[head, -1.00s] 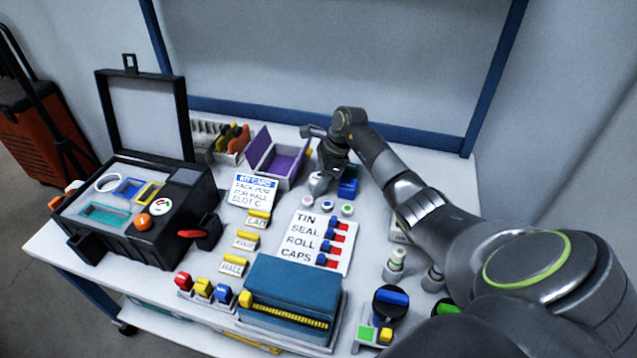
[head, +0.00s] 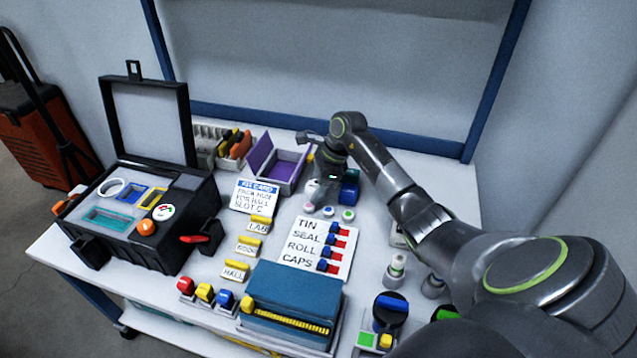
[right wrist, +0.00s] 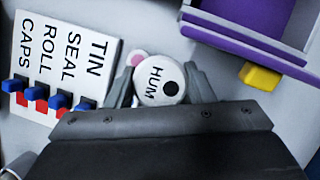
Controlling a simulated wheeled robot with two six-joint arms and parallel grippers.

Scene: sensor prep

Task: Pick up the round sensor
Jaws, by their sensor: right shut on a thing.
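The round sensor (right wrist: 150,93) is a white disc marked HUM with a dark dot, face up in the right wrist view. My right gripper (right wrist: 160,88) is shut on it, with one grey finger on each side. In the head view my right gripper (head: 322,182) is at the back middle of the table, just behind the row of small coloured buttons. The white sensor (head: 312,189) shows partly below it there. Whether its underside touches the table cannot be told. My left gripper is not in view.
A purple-lined box (head: 285,168) stands behind and left of the gripper, and a blue block (head: 350,188) close on its right. The label board (head: 305,250) lies in front. An open black case (head: 150,255) stands at the left; a teal box (head: 290,295) is in front.

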